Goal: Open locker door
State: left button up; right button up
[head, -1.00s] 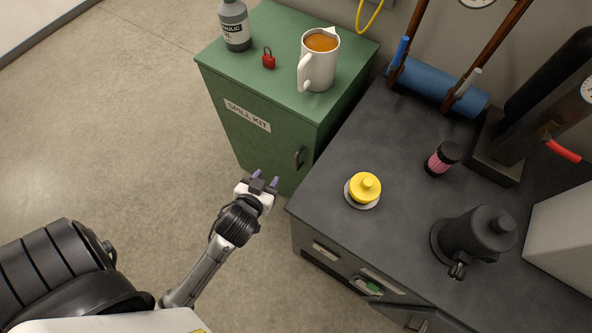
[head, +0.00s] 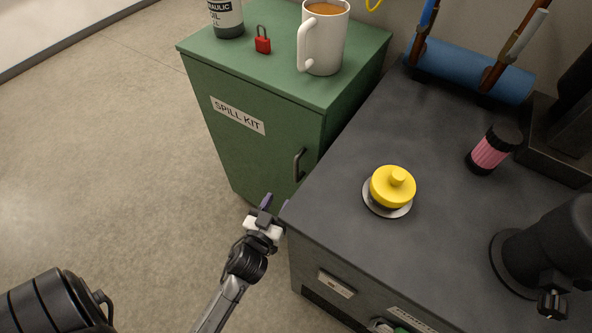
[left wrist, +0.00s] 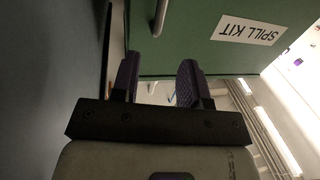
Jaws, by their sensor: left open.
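The green locker (head: 222,149) carries a "SPILL KIT" label (head: 237,115) on its front door, which is shut. Its dark bar handle (head: 299,164) is near the door's right edge. My left gripper (head: 264,211) is open and empty in front of the door, below and left of the handle in the head view and apart from it. In the left wrist view, the two purple fingers (left wrist: 158,78) point towards the green door (left wrist: 195,20), and the handle (left wrist: 160,17) lies ahead, roughly in line with the gap between them. My right gripper is not in view.
A mug (head: 324,42), a red padlock (head: 263,41) and a bottle (head: 226,18) stand on the locker. The dark bench (head: 330,205) is close on the right of my left gripper, with a yellow-topped piece (head: 393,187) on it. Open floor (head: 110,170) lies left.

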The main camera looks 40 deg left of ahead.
aim_at(295, 168)
pick_arm(q)
jog(key=b+x, duration=0.3)
jog(key=x, duration=1)
jog(key=shift+w, duration=0.1)
jog(key=shift+c, duration=0.5)
grip_shut()
